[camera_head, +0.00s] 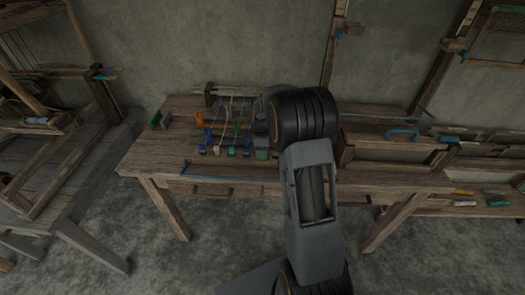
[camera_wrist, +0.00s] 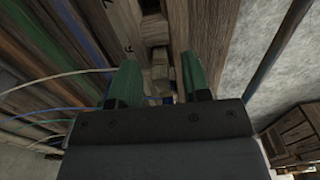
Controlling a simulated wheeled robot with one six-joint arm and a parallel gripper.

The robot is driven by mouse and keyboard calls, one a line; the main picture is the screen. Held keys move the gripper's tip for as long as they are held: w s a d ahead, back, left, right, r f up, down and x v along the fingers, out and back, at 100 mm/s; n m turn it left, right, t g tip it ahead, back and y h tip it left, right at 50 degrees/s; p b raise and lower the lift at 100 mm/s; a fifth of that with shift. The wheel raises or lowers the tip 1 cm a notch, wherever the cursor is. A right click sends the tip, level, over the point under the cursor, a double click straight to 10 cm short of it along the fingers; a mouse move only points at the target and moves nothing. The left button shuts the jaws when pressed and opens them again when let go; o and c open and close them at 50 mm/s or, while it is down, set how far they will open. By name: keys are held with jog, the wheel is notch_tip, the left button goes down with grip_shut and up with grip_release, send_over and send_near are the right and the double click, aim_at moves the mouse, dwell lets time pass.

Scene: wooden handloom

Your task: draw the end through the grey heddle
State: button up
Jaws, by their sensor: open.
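My gripper (camera_wrist: 160,66) is open in the wrist view, with two green fingers spread apart. A small olive-yellow block (camera_wrist: 160,72) shows in the gap between them, with pale and bluish pieces below it; I cannot tell whether any finger touches them. A white thread (camera_wrist: 55,72) and a blue thread (camera_wrist: 50,110) curve in from the left towards the fingers. In the head view my arm hides most of the gripper. Several threads there run from a wooden rail (camera_head: 232,88) towards small coloured blocks, including a blue one (camera_head: 203,150). I cannot make out the grey heddle.
The blocks stand on a wooden table (camera_head: 150,160). An orange-handled tool (camera_head: 198,118) lies at the left. A wooden frame with a blue handle (camera_head: 402,134) stands on the right. A wooden loom frame (camera_head: 75,165) fills the left side. The floor in front is bare.

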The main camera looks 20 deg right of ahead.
notch_tip(320, 180, up, 13)
jog(key=shift+p, duration=0.3)
dwell(1.1)
